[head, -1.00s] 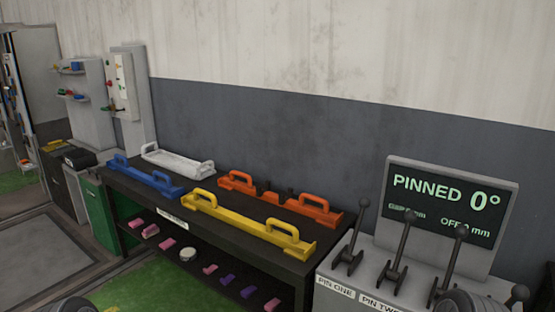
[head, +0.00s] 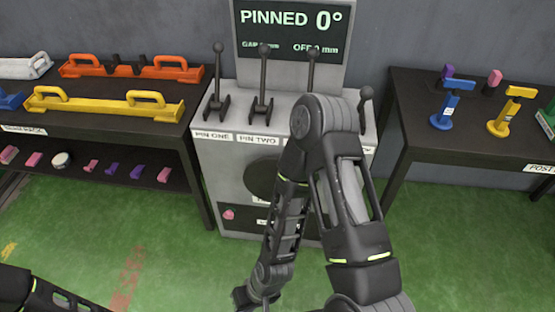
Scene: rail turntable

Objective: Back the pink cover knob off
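The small pink knob (head: 228,214) sits low on the left of the grey lever cabinet's front (head: 211,170). A dark label strip lies beside it, partly hidden by my arm. My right arm stands in front of the cabinet, its elbow raised and its forearm hanging down. The end of my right arm, where the gripper (head: 245,298) is, lies at the bottom edge, below the knob and apart from it. Its fingers are too dark and cut off to read. Part of my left arm shows at bottom left; its gripper is out of view.
The cabinet carries several upright levers and a screen (head: 290,30) reading "PINNED 0°". A dark rack table (head: 190,120) with yellow and orange handled rails stands left. A dark table (head: 410,140) with blue and yellow posts stands right. Green floor (head: 180,250) before the cabinet is open.

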